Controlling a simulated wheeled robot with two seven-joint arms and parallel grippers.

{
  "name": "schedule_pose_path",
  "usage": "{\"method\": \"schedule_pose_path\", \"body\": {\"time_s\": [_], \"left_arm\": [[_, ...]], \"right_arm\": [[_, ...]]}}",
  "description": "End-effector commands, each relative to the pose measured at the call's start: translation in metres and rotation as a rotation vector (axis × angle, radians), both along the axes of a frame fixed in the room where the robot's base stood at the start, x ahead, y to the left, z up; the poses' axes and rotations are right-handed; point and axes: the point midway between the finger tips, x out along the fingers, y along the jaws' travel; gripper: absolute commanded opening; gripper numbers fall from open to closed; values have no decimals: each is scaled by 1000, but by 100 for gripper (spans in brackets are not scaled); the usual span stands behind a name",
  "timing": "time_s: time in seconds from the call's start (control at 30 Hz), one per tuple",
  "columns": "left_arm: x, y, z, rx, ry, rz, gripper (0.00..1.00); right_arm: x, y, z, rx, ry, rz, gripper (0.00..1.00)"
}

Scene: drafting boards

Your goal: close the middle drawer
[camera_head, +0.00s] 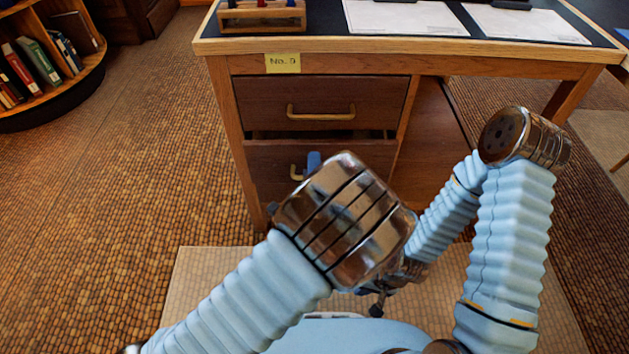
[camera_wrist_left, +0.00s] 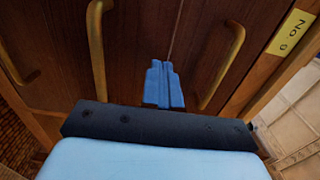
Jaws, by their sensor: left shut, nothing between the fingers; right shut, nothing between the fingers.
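The middle drawer (camera_head: 265,158) of the wooden desk stands a little open below the top drawer (camera_head: 375,95); a dark gap shows above its front. Its brass handle (camera_head: 296,173) is partly hidden by my left arm; in the left wrist view the handle (camera_wrist_left: 97,45) is left of the fingers. My left gripper (camera_head: 313,161) is shut and empty, its blue fingertips (camera_wrist_left: 164,88) at the upper part of the middle drawer's front. I cannot tell whether they touch it. My right arm bends down behind my left wrist; its gripper fingers are hidden.
The top drawer looks shut, with a brass handle (camera_head: 321,112). A yellow label (camera_head: 283,63) is above it. The desktop (camera_head: 320,20) holds a wooden rack (camera_head: 262,17) and white sheets (camera_head: 405,17). A bookshelf (camera_head: 45,75) stands at far left. Carpet (camera_head: 130,150) is free left of the desk.

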Motion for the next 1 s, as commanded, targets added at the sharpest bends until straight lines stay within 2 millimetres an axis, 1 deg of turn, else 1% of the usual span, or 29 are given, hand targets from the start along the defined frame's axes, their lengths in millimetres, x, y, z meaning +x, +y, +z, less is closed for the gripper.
{"method": "schedule_pose_path", "body": {"time_s": [0.03,0.1,0.2,0.6,0.67,0.8,0.9,1.0], "left_arm": [[7,0,0,-1,-1,1,0],[13,0,0,0,0,1,0],[19,0,0,0,1,0,0],[23,0,0,0,0,0,0],[29,0,0,-1,-1,0,0],[54,0,-1,0,0,1,0],[68,0,-1,-1,0,1,0],[73,0,0,0,-1,0,0]], "right_arm": [[0,0,0,0,0,0,0],[0,0,-1,0,0,0,0],[0,0,-1,0,0,1,0],[0,0,-1,1,-1,1,0],[0,0,-1,0,0,1,0],[0,0,-2,1,-1,1,0],[0,0,-3,1,0,1,0],[0,0,-3,1,0,1,0]]}}
